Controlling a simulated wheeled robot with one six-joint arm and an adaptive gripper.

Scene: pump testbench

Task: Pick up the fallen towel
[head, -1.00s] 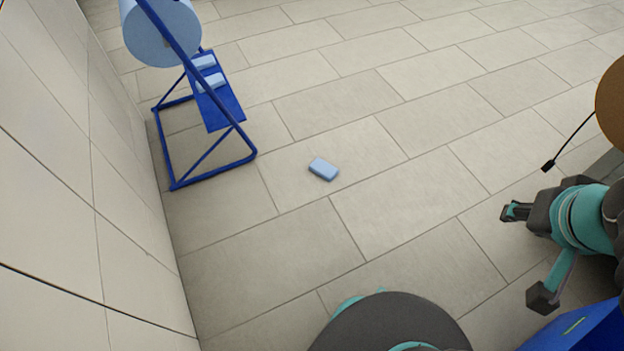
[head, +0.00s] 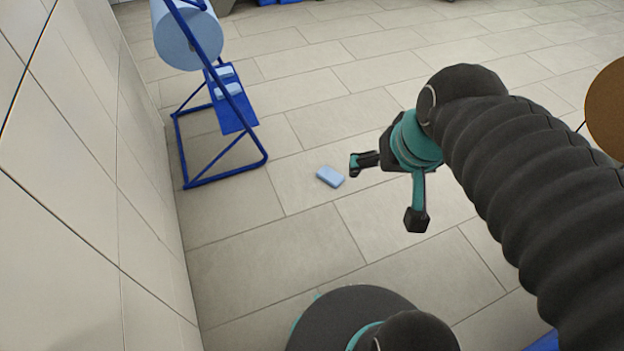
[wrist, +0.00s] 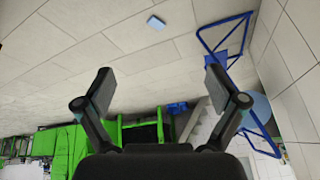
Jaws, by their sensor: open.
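The fallen towel (head: 330,176) is a small light-blue folded block lying on the tiled floor, right of the blue stand's foot. It also shows in the wrist view (wrist: 156,23), small and beyond the fingertips. My gripper (head: 385,192) is open and empty, to the right of the towel in the head view and apart from it. In the wrist view its two fingers (wrist: 160,85) are spread wide with nothing between them.
A blue stand (head: 265,158) with a large paper roll (head: 185,38) and folded towels (head: 228,89) on its shelf is near the left wall (head: 75,170). Green machinery (wrist: 55,150) shows in the wrist view. The floor around the towel is clear.

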